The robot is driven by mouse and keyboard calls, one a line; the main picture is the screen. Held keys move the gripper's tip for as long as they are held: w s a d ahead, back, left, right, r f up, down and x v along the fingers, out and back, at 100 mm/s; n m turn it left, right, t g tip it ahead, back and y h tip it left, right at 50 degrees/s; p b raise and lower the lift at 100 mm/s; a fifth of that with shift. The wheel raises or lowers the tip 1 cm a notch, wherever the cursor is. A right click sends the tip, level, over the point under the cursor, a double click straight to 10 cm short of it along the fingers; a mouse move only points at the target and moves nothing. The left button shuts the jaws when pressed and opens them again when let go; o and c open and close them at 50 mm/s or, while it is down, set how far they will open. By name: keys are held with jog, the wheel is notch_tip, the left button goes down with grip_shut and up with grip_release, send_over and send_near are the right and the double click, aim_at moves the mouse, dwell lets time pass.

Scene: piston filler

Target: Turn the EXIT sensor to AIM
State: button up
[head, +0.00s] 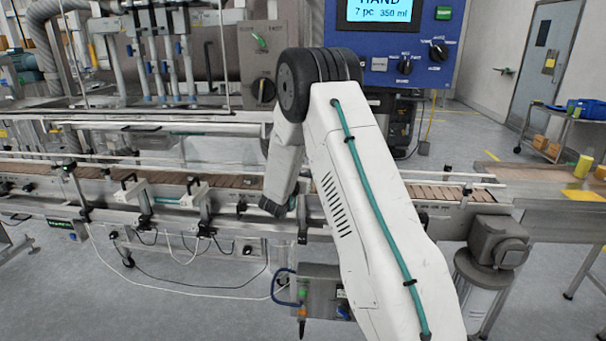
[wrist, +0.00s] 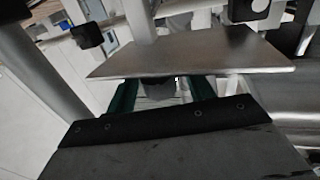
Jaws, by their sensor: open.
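My gripper (head: 272,208) hangs at the front edge of the conveyor in the head view, with its fingers hard to make out there. In the wrist view my gripper (wrist: 163,92) shows two green fingers set apart, with nothing clearly held between them. A flat metal plate (wrist: 195,55) lies across the view just beyond the fingers and hides part of what is behind. A small dark device (head: 241,207) sits on the rail just left of my gripper. I cannot tell whether it is the EXIT sensor; no EXIT or AIM marking is readable.
A grey control box (head: 318,290) hangs below my gripper. A blue panel (head: 400,45) with knobs stands behind. Floor at the front left is mostly clear.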

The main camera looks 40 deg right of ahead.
jog(key=c, duration=1)
jog(key=shift+o, duration=0.2)
jog(key=shift+s+t, duration=0.1)
jog(key=shift+t, duration=0.2)
jog(key=n+t+y, duration=0.5)
jog(key=y, duration=0.1)
jog(key=shift+d+n+t, duration=0.15)
jog(key=shift+n+t, duration=0.25)
jog(key=n+t+y, duration=0.1)
jog(key=n+y, duration=0.1)
jog(key=y, duration=0.1)
jog(key=n+t+y, duration=0.1)
jog(key=n+y, duration=0.1)
jog(key=y, duration=0.1)
jog(key=shift+n+t+y, duration=0.3)
jog(key=shift+n+y, duration=0.8)
jog(key=shift+y, duration=0.7)
